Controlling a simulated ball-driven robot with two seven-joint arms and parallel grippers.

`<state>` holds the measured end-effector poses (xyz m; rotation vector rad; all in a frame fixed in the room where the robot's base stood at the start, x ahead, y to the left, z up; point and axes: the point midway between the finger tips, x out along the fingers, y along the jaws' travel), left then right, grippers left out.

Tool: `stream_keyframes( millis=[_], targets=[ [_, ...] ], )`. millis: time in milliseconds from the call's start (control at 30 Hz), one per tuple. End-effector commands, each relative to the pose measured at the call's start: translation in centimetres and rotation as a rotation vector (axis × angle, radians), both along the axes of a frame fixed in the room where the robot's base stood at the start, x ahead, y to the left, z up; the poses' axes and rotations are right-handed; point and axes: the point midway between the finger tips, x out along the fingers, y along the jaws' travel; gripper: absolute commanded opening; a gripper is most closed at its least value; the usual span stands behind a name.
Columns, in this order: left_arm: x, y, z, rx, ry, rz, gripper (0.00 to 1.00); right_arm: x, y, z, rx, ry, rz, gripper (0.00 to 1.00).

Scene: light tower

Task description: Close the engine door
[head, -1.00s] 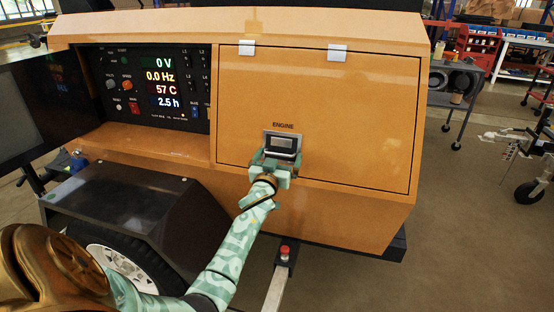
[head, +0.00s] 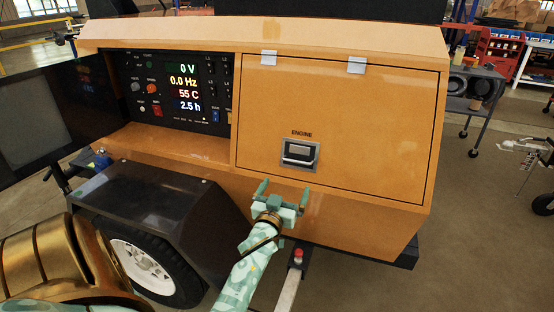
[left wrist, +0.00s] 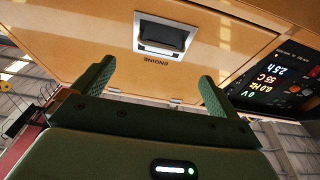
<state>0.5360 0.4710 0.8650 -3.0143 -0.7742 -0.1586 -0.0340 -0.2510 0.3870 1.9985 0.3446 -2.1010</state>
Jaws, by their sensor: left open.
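The engine door (head: 340,105) is an orange panel hinged along its top edge, and it lies flush in its frame in the head view. Its latch (head: 299,154), a grey metal frame with a dark recess and a handle, sits low on the door under the word ENGINE. My left gripper (head: 282,194) is open and empty, just below and a little left of the latch, apart from it. In the left wrist view the door (left wrist: 95,45) fills much of the upper area, with the latch (left wrist: 167,36) beyond the spread fingers (left wrist: 155,88). My right gripper is not in view.
A control panel (head: 178,90) with lit readouts is left of the door, and an open panel cover (head: 45,110) is further left. A black fender (head: 150,200) over a wheel (head: 145,260) stands below. A red-topped post (head: 297,257) is under the door.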

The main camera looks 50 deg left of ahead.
Motion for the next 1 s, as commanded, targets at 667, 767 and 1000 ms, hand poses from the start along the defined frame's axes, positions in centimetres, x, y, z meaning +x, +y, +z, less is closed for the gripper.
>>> stream_keyframes(
  millis=[667, 767, 1000],
  targets=[
    [-4.1, -2.4, -0.6, -0.001, 0.000, -0.002, 0.98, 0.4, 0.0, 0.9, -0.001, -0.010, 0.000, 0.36],
    [-4.1, -2.4, -0.6, -0.001, 0.000, -0.002, 0.98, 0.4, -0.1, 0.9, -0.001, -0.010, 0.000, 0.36],
    [-4.1, -2.2, -0.8, 0.032, 0.029, 0.008, 0.98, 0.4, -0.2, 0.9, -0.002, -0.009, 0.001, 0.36]
  ],
)
